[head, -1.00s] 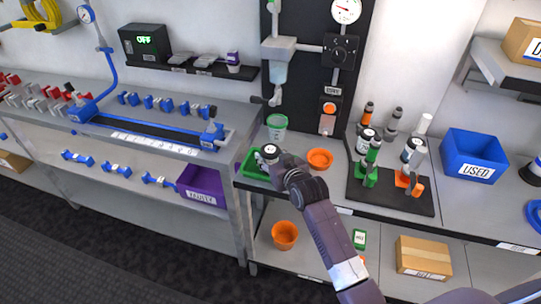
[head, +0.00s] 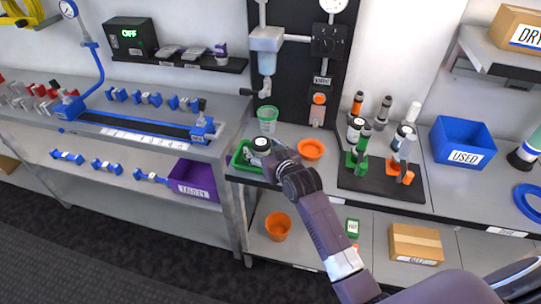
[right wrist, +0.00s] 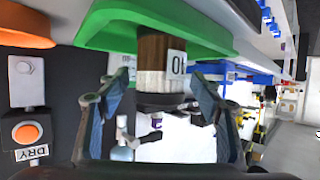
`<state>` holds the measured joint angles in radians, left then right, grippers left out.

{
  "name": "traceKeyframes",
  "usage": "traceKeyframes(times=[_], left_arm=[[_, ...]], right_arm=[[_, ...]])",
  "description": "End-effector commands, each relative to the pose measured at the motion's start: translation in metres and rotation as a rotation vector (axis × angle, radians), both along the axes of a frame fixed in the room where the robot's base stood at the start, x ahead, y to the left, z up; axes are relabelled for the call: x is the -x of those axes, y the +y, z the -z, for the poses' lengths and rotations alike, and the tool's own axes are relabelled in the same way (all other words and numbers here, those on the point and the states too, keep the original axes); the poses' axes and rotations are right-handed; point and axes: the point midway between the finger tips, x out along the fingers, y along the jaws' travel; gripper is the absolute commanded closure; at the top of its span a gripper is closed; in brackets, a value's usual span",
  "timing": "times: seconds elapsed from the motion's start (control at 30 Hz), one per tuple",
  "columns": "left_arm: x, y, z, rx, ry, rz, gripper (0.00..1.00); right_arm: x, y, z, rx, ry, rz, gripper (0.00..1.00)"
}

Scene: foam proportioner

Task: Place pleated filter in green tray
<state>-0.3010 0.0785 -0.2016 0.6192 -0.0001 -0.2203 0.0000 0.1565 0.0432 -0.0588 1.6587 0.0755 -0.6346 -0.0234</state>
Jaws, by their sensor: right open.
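The green tray (head: 238,158) sits at the left front of the right-hand counter; its edge runs across the top of the right wrist view (right wrist: 150,25). A short cylinder with a brown and white side and a label, which I take to be the pleated filter (right wrist: 160,57), stands at the tray. Its white and black top (head: 261,143) shows in the head view. My right gripper (right wrist: 158,105) is open, with one finger on each side of the cylinder and gaps visible. The head view (head: 268,150) partly hides the fingers. My left gripper is not in view.
An orange dish (head: 311,149) lies right of my right gripper. A green-rimmed cup (head: 267,120) stands behind the tray. A black rack (head: 380,187) with several filter holders and a blue USED bin (head: 463,143) are farther right. An orange cup (head: 278,226) is on the shelf below.

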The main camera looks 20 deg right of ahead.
Motion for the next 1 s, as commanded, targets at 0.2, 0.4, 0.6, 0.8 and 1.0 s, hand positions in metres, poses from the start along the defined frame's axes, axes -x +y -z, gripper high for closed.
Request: traceKeyframes(times=[0.2,0.4,0.6,0.8,1.0], left_arm=[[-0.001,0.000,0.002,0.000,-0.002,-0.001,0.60],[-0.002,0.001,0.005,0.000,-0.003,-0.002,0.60],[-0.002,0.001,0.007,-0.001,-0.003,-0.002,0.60],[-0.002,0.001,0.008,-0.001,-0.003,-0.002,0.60],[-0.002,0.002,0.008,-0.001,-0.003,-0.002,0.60]], right_arm=[[0.030,-0.003,-0.011,0.002,-0.001,0.000,0.40],[0.061,-0.005,-0.024,0.001,-0.001,0.001,0.40],[0.088,-0.007,-0.035,0.000,0.000,0.001,0.40],[0.101,-0.008,-0.041,0.000,0.001,0.001,0.40],[0.103,-0.009,-0.043,0.000,0.000,0.000,0.40]])
